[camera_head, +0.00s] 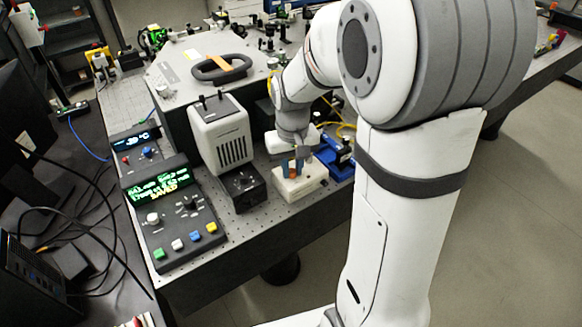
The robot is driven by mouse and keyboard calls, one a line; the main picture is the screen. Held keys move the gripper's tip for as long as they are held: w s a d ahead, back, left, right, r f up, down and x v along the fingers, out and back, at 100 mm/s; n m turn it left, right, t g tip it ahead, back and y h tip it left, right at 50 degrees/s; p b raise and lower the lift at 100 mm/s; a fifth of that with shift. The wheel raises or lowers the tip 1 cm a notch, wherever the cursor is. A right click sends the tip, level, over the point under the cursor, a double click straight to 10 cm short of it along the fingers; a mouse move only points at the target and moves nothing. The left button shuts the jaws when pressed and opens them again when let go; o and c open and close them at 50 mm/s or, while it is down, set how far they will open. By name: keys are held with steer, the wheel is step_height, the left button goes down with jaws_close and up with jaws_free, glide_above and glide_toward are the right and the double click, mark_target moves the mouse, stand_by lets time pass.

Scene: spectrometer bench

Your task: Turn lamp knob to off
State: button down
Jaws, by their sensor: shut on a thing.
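A white vented housing (222,137), which looks like the lamp, stands on the bench. A black box (246,193) at its foot has a dark dial on top, too small to read; I cannot tell for sure whether this is the lamp knob. My gripper (292,168) points down, to the right of the black box and apart from it. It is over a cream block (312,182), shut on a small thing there. An orange-brown patch shows between the fingers; what it is cannot be made out.
A control console (180,238) with a green and yellow display, knobs and coloured buttons lies at the front left. A smaller display unit (135,139) is behind it. A blue device (338,158) stands close right of the cream block. A grey cover (180,78) with a black handle lies behind.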

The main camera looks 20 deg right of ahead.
mark_target(292, 171)
steer(key=shift+w+r, duration=0.1)
steer(key=shift+r, duration=0.05)
stand_by(0.3)
steer(key=c, duration=1.3)
jaws_free()
step_height(292, 171, up, 8)
steer(key=shift+f, duration=0.2)
steer(key=s+t, duration=0.2)
steer(key=s, duration=1.3)
steer(key=shift+m+t, duration=0.3)
steer(key=shift+t, duration=0.1)
